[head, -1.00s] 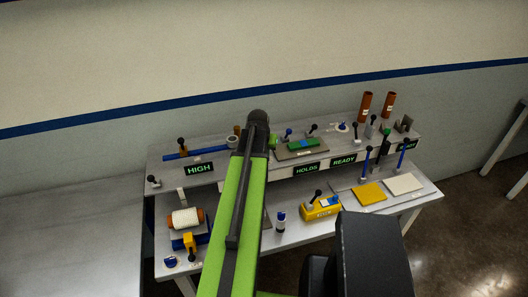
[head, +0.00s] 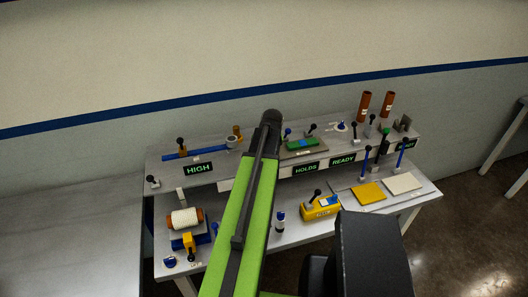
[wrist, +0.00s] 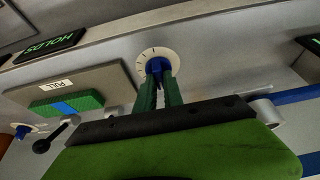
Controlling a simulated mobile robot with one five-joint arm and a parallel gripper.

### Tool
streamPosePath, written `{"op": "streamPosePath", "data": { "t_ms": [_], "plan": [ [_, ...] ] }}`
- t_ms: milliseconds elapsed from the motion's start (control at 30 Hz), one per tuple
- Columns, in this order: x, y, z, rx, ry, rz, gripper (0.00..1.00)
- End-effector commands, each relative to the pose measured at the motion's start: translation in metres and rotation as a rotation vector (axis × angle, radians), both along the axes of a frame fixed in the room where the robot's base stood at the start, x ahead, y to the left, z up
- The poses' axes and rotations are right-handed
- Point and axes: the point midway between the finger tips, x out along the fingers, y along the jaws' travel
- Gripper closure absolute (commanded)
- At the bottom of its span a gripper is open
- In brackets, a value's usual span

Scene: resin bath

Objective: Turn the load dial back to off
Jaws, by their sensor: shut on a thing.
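The dial (wrist: 145,57) shows in the wrist view as a white round plate with dark tick marks and a blue knob (wrist: 158,65) at its centre. My gripper (wrist: 159,88) has its two green fingers shut on the blue knob, one on each side. The fingers cover part of the knob, so which mark it points to cannot be told. No name on the dial can be read. In the head view my green arm hides the gripper and this dial.
Beside the dial lies a grey plate (wrist: 112,86) with a green and blue block (wrist: 66,103) and a black-knobbed lever (wrist: 56,134). Lit signs read HIGH (head: 198,168), HOLDS (head: 306,169) and READY (head: 343,161). A yellow box (head: 320,209) and white spool (head: 185,218) stand lower down.

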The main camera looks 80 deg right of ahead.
Motion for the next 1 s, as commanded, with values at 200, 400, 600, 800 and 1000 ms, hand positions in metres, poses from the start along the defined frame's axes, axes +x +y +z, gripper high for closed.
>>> {"op": "streamPosePath", "data": {
  "t_ms": [200,400,600,800,1000],
  "plan": [
    [0.003,0.003,-0.001,0.010,-0.004,0.008,1.00],
    [0.003,0.003,-0.001,0.010,-0.003,0.007,0.79],
    [0.002,0.002,-0.001,0.007,-0.001,0.005,0.66],
    [0.001,0.002,0.000,0.006,0.000,0.004,0.66],
    [-0.001,0.006,0.017,0.005,-0.001,0.003,0.66]
  ]
}}
